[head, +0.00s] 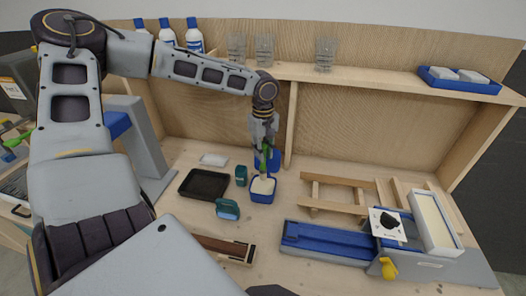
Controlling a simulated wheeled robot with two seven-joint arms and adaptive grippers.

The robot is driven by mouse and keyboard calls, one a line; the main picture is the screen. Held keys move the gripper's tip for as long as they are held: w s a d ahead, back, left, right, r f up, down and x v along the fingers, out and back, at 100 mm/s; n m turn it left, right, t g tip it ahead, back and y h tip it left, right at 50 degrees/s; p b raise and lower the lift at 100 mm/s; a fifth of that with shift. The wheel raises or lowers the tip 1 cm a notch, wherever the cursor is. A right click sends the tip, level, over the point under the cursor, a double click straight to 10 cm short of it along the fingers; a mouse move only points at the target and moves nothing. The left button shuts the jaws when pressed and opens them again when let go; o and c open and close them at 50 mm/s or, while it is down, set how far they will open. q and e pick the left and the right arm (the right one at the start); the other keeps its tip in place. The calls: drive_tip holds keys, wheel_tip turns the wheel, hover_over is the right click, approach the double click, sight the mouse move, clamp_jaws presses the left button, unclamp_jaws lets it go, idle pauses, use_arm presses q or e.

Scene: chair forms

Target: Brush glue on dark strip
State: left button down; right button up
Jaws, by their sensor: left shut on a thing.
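My left gripper (264,148) is shut on a brush with a green handle (264,163). It holds the brush upright above a blue glue pot (262,197) with pale contents. The brush's lower end reaches the pot's opening; I cannot tell whether the bristles touch the glue. A dark brown strip (222,245) lies on the bench at the front, with pale wood at its right end; my left arm hides its left part. My right gripper is not in view.
A black tray (204,184), a teal bottle (241,175) and a teal-handled tool (228,209) lie left of the pot. A wooden frame (340,193) and a blue-grey fixture (335,240) stand to the right. A shelf (350,75) runs above the bench.

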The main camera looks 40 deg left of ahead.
use_arm(q)
drive_tip(key=shift+r+p, duration=0.55)
drive_tip(key=shift+r, duration=0.25)
drive_tip(key=shift+r+p, duration=0.55)
drive_tip(key=shift+r, duration=0.2)
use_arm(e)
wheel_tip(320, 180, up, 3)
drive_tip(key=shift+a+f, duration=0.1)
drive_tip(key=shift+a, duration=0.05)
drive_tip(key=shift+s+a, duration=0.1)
